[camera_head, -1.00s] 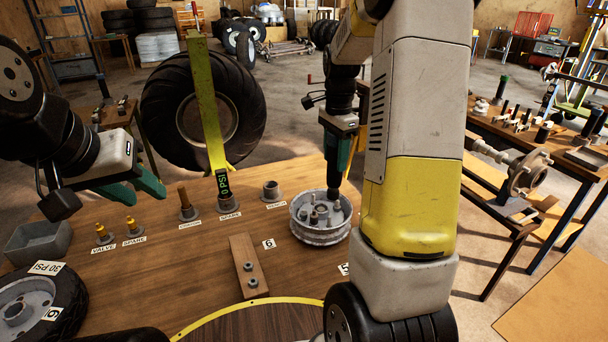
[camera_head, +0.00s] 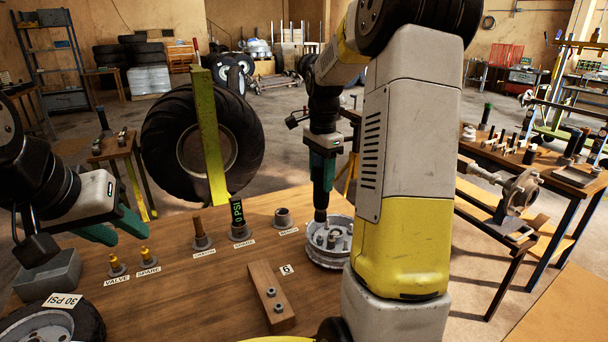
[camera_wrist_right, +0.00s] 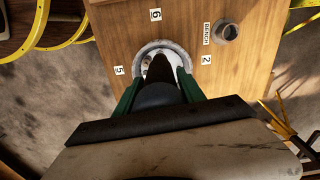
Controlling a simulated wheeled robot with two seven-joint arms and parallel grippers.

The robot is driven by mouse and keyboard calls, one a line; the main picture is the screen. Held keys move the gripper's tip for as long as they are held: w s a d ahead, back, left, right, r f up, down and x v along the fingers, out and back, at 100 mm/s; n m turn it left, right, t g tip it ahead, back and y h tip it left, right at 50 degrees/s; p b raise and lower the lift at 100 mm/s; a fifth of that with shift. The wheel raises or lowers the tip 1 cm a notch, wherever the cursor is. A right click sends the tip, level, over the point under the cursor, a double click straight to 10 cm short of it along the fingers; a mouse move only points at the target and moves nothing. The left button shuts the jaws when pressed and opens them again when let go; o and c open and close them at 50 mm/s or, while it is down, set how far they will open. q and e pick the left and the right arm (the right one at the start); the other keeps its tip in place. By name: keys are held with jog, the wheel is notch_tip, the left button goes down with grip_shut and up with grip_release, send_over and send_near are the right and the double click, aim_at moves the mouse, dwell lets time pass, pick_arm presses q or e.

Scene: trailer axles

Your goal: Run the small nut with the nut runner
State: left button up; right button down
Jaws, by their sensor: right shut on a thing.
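My right gripper (camera_head: 322,160) is shut on a dark nut runner, which points down at the silver wheel hub (camera_head: 328,257). The nut runner's dark tip (camera_head: 320,214) is at the hub's back left in the head view; I cannot tell whether it touches a nut. In the right wrist view the dark nut runner (camera_wrist_right: 160,85) sits between the green fingers and hides much of the hub (camera_wrist_right: 142,52). Small nuts (camera_head: 271,292) sit on a wooden block (camera_head: 262,279), but I cannot tell which is the small nut. My left gripper (camera_head: 118,228) is open and empty above the bench's left side.
A big tyre (camera_head: 203,140) stands behind.

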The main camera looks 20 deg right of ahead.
aim_at(321, 190)
jog(key=shift+f, duration=4.45)
dwell(0.5)
jog(key=shift+r, duration=0.15)
jog(key=shift+r, duration=2.15)
